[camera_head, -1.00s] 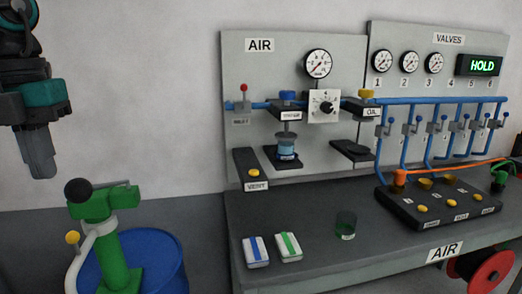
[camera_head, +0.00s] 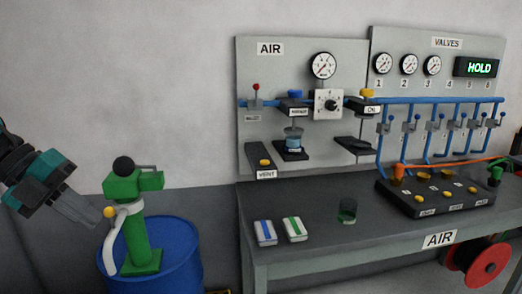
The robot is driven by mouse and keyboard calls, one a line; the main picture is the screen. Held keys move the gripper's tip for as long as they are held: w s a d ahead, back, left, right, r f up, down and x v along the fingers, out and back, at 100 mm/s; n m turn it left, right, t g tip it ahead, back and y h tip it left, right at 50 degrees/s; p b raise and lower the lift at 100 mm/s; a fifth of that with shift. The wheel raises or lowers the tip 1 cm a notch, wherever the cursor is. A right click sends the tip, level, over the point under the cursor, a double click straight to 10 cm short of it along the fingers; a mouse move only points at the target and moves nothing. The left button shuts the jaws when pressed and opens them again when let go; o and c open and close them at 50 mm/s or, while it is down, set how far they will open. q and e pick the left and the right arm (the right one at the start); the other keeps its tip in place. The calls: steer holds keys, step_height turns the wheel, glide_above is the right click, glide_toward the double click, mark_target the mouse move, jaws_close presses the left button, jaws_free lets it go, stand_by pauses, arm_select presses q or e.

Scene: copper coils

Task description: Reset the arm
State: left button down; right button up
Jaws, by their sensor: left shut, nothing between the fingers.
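My left gripper (camera_head: 88,212) is at the left edge of the head view, tilted with its fingers pointing down and to the right. It is shut with nothing between the fingers. Its tips are close to the yellow knob (camera_head: 110,212) on the green hand pump (camera_head: 133,230); I cannot tell whether they touch. The pump stands upright on a blue drum (camera_head: 185,260) and has a black ball (camera_head: 123,165) on top. My right gripper is not in view.
A grey bench (camera_head: 330,235) at right carries a blue-striped box (camera_head: 265,232), a green-striped box (camera_head: 294,229), a dark cup (camera_head: 347,210) and a black block with yellow buttons (camera_head: 437,205). Air and valve panels (camera_head: 345,60) stand behind, their display reading HOLD. The wall at upper left is clear.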

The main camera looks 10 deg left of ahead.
arm_select(q)
step_height(320, 180, down, 25)
steer(key=s+d+n+t+y, duration=0.1)
steer(key=s+d+n+t, duration=0.1)
steer(key=n+t, duration=1.3)
steer(key=s+d+f+n+g+y, duration=0.4)
steer(key=s+d+f+n+g, duration=0.3)
steer(key=d+f+n, duration=0.5)
steer(key=s+d+n, duration=0.1)
steer(key=s+d, duration=0.1)
steer(key=shift+s+d+y, duration=0.25)
steer(key=shift+d+y, duration=0.05)
steer(key=shift+f, duration=0.1)
